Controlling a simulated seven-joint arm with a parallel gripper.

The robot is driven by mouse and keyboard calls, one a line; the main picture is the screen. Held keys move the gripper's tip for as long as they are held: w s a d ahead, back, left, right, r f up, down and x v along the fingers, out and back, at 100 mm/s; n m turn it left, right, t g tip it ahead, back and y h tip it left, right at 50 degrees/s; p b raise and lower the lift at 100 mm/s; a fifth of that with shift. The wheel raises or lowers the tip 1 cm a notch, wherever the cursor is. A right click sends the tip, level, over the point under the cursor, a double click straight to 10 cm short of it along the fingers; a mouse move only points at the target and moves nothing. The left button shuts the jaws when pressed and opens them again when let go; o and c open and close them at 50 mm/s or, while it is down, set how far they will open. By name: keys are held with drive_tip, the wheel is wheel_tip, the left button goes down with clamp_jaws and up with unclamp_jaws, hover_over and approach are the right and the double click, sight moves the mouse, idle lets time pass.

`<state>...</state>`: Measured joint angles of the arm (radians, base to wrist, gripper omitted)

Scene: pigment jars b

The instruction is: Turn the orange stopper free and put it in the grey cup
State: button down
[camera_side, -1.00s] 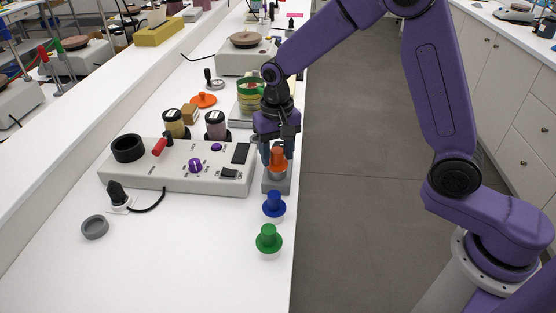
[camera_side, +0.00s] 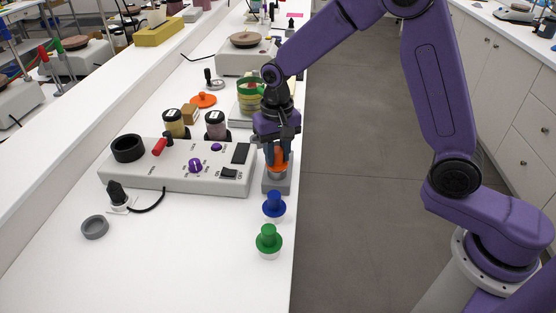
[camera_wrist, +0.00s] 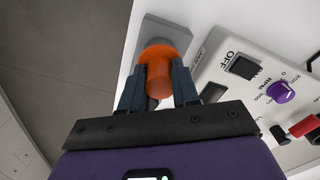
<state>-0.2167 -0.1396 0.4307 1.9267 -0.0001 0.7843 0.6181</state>
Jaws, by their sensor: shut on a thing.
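The orange stopper (camera_side: 278,159) stands upright on a small pale jar in a grey block (camera_side: 277,187) near the bench's right edge. My gripper (camera_side: 276,156) points straight down over it, with its dark blue fingers shut on the stopper's stem. In the wrist view the orange stopper (camera_wrist: 160,78) sits between the two fingertips of my gripper (camera_wrist: 158,88), its wide flange beyond them. I cannot tell whether the stopper is loose from the jar. The grey cup (camera_side: 95,228), low and round, stands at the bench's lower left, well away from my gripper, and looks empty.
A control box (camera_side: 178,178) with knobs and a black ring-shaped holder (camera_side: 128,149) stands just left of the grey block. A blue stopper (camera_side: 274,204) and a green stopper (camera_side: 268,239) stand in front. A black plug (camera_side: 118,193) is near the cup.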

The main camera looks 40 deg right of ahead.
sight(277, 149)
drive_tip(key=shift+r, duration=0.9)
idle(0.4)
drive_tip(key=shift+r, duration=2.35)
drive_tip(key=shift+d, duration=0.1)
drive_tip(key=w+d+r+m, duration=0.3)
drive_tip(key=d, duration=0.5)
drive_tip(key=shift+w+a+f, duration=0.4)
drive_tip(key=shift+w+f, duration=1.25)
drive_tip(key=shift+w, duration=0.6)
drive_tip(key=shift+w+a+f, duration=0.35)
drive_tip(key=shift+w+f, duration=1.3)
drive_tip(key=shift+w, duration=0.55)
drive_tip(key=shift+w+a+f, duration=0.4)
drive_tip(key=shift+w+f, duration=1.25)
drive_tip(key=shift+w, duration=0.6)
drive_tip(key=shift+f, duration=1.55)
